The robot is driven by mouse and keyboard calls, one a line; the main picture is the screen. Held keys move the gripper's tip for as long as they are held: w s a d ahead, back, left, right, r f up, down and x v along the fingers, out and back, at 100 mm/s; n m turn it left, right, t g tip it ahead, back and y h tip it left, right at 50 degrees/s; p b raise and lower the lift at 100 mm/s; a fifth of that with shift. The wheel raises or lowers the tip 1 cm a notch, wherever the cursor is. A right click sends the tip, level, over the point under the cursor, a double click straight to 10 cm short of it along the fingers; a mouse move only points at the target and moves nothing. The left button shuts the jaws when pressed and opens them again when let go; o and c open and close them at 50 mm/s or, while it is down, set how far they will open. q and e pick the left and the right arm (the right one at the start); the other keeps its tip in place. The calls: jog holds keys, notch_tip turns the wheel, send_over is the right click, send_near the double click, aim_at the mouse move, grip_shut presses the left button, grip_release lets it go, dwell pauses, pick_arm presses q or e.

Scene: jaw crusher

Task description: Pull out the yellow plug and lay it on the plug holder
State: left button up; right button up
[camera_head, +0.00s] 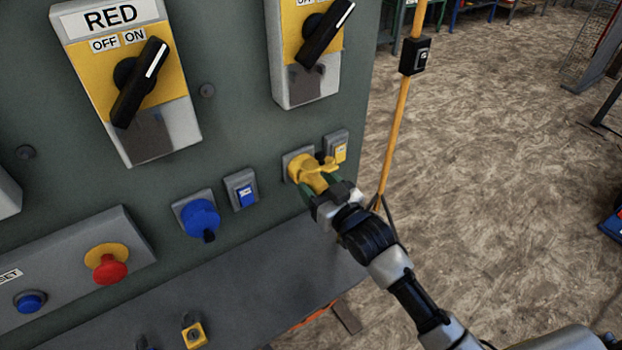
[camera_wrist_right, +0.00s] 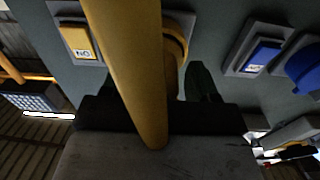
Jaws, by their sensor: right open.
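The yellow plug (camera_head: 308,170) sits at its socket on the grey-green panel. My right gripper (camera_head: 319,185) is at the plug, with its green fingers open on either side of the plug's outer end. In the right wrist view, the yellow plug (camera_wrist_right: 127,65) runs large across the middle, in front of the gripper's palm. Whether the fingers touch the plug I cannot tell. I cannot clearly make out the plug holder. My left gripper is not in view.
A blue plug (camera_head: 203,217) and a small blue switch (camera_head: 241,189) are left of the yellow plug. A small yellow switch (camera_head: 340,151) is close by on its right. A grey ledge (camera_head: 240,275) juts out below. A yellow pole (camera_head: 398,125) stands right of the panel.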

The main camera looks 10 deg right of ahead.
jog(key=shift+p, duration=0.55)
dwell(0.9)
jog(key=shift+c, duration=0.4)
jog(key=c, duration=0.7)
dwell(0.4)
jog(key=shift+s, duration=0.1)
jog(key=shift+p+v, duration=1.3)
jog(key=shift+v, duration=1.3)
